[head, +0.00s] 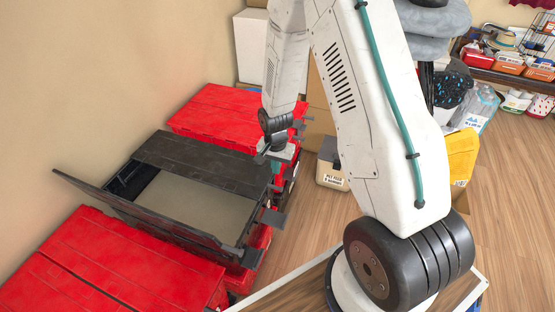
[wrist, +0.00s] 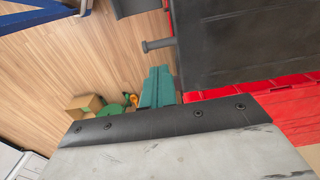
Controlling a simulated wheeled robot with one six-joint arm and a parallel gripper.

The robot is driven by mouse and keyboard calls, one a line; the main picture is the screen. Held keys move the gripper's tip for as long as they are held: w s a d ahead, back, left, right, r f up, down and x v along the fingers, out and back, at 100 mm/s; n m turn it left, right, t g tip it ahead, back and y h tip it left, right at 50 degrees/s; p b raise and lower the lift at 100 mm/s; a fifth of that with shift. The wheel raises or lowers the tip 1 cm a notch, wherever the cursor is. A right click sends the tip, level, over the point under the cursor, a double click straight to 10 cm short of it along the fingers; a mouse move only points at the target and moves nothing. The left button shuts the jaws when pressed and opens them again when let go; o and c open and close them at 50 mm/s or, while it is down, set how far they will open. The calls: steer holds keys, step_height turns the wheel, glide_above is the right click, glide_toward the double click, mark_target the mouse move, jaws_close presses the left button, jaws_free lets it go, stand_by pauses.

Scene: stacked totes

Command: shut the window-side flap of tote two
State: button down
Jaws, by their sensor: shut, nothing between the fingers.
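The black tote (head: 118,187), which I take to be tote two, sits among red totes by the wall. Its far flap (head: 205,163) lies flat over the opening. Its near flap (head: 85,190) stands open, tilted outward on the left and front side. Between them a beige interior shows. No window is in view, so I cannot tell which flap is on the window side. My gripper (head: 275,154) is above the tote's far right corner, beside the flat flap.
Red totes stand in front (head: 120,262) and behind (head: 215,115). A labelled box (head: 331,176) stands on the wooden floor, right of the totes. A yellow bag (head: 461,155) and water bottles (head: 478,108) are farther right. Floor at the lower right is clear.

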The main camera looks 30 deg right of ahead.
steer(key=shift+s+a+f, duration=0.3)
steer(key=shift+s+f, duration=0.05)
steer(key=shift+f, duration=0.4)
steer(key=shift+s+a+f, duration=0.25)
steer(key=shift+s+f, duration=0.05)
steer(key=shift+f, duration=0.4)
steer(key=shift+s+a+f, duration=0.3)
steer(key=shift+s+f, duration=0.05)
steer(key=shift+f, duration=0.4)
steer(key=s+a+r, duration=0.4)
steer(key=s+a, duration=0.2)
steer(key=a, duration=0.2)
steer(key=shift+s+a+r, duration=0.2)
steer(key=shift+s, duration=0.2)
